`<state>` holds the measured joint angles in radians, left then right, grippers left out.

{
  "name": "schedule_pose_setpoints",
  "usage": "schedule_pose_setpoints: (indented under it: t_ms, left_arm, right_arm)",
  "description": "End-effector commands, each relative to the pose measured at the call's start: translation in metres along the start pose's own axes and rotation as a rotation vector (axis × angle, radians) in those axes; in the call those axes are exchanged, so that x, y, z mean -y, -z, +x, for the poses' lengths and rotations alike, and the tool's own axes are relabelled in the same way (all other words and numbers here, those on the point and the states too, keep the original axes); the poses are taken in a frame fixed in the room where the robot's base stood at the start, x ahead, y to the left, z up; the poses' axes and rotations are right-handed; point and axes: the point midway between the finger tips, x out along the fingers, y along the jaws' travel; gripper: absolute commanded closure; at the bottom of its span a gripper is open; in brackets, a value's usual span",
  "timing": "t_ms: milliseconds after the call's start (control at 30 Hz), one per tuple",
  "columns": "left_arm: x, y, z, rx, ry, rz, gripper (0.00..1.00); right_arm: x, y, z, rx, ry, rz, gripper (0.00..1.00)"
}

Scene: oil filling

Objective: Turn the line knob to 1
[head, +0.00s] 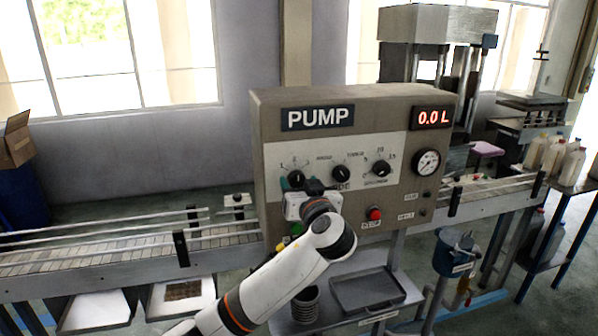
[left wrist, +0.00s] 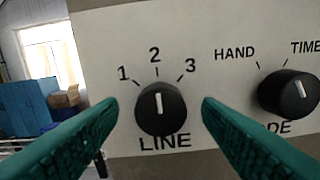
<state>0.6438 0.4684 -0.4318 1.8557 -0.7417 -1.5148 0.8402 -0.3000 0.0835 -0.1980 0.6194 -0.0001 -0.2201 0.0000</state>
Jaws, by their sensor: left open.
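The black line knob (left wrist: 161,109) is in the left wrist view, above the word LINE, with marks 1, 2 and 3 around it. Its white pointer line points up, near the mark 2. In the head view the line knob (head: 296,179) is the leftmost of three on the pump panel (head: 400,150). My left gripper (left wrist: 160,112) is open. Its two green fingers stand to the left and right of the knob and look apart from it. In the head view my left gripper (head: 306,199) is at the panel just below the knob, partly hidden by its own wrist. My right gripper is not in view.
The mode knob (left wrist: 289,93) is close to the right of the right finger. A third knob (head: 380,169), a gauge (head: 428,162) and a red button (head: 374,213) are farther right on the panel. A conveyor (head: 130,250) runs at the left. A display (head: 432,117) reads 0.0 L.

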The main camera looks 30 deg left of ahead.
Motion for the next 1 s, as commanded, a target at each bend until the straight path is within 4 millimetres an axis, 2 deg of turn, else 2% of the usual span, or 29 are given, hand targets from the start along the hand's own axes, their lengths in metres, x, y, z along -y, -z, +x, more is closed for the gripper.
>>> schedule_pose_setpoints:
  t_ms: [133, 433, 467, 733, 867, 1000]
  left_arm:
    - [0.0, -0.001, 0.012, 0.0, 0.0, 0.001, 0.41]
    - [0.0, 0.001, 0.014, 0.0, 0.001, -0.001, 0.41]
    - [0.0, 0.001, 0.014, 0.0, 0.001, -0.001, 0.43]
    - [0.0, 0.001, 0.014, 0.0, 0.001, 0.0, 0.86]
    - [0.0, 0.002, 0.014, -0.001, 0.001, -0.005, 0.86]
    - [0.001, 0.004, 0.014, -0.001, 0.001, -0.033, 0.86]
  right_arm:
    - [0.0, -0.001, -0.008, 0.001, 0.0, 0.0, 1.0]
    - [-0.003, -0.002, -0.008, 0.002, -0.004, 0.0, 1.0]
    - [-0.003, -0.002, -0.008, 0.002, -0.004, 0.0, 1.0]
    - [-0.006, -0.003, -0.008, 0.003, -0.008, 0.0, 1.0]
    - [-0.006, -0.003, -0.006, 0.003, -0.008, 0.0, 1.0]
    - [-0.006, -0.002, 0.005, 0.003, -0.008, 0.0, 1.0]
